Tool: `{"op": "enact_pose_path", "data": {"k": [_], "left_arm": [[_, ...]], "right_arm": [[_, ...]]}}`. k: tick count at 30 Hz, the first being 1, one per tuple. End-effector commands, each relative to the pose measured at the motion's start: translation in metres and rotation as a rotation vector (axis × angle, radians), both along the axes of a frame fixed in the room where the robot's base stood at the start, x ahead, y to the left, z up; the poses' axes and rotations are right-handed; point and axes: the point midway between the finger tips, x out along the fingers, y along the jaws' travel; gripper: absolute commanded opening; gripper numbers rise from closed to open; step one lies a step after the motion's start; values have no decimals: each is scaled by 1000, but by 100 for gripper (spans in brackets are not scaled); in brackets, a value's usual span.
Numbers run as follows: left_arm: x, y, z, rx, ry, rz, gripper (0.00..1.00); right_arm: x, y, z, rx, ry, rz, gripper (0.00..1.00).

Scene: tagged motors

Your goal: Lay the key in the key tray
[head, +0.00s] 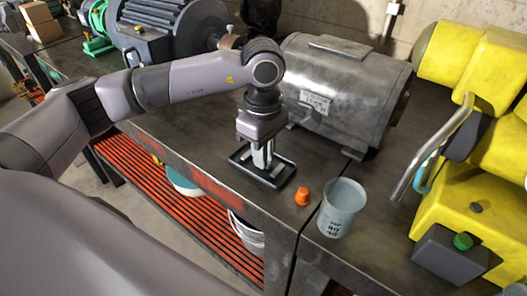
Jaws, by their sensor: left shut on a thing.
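The key tray (281,178) is a small dark rectangular tray on the workbench, in front of the grey motor. My left gripper (263,166) points straight down over the tray, with its fingertips low inside the tray's outline. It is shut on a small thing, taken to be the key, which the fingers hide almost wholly. I cannot tell whether it touches the tray floor. My right gripper is out of view.
A grey motor (345,92) with a label stands close behind the tray. A yellow machine (470,215) fills the right side.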

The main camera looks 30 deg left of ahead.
Motion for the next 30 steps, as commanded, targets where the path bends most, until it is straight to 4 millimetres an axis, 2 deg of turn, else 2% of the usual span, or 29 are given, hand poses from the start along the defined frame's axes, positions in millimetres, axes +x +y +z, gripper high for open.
{"op": "enact_pose_path", "data": {"k": [2, 3, 5, 14, 20, 21, 23, 30], "left_arm": [[0, 0, 1, 0, -1, 0, 0], [0, 0, 1, 0, -1, 0, 21], [0, 0, 1, 0, -1, 0, 37], [0, 0, 1, 0, -1, 0, 37], [0, 0, 15, 0, -1, 0, 37], [0, 0, 19, 0, -1, 0, 37], [1, -1, 28, -3, -7, 0, 37], [1, 0, 86, -2, -7, -1, 37]], "right_arm": [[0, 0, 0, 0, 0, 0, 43], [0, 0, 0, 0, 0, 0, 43], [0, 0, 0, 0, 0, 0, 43], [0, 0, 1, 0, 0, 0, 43], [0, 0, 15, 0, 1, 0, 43], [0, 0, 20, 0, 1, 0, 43], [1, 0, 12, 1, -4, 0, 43], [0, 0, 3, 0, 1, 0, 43]]}}
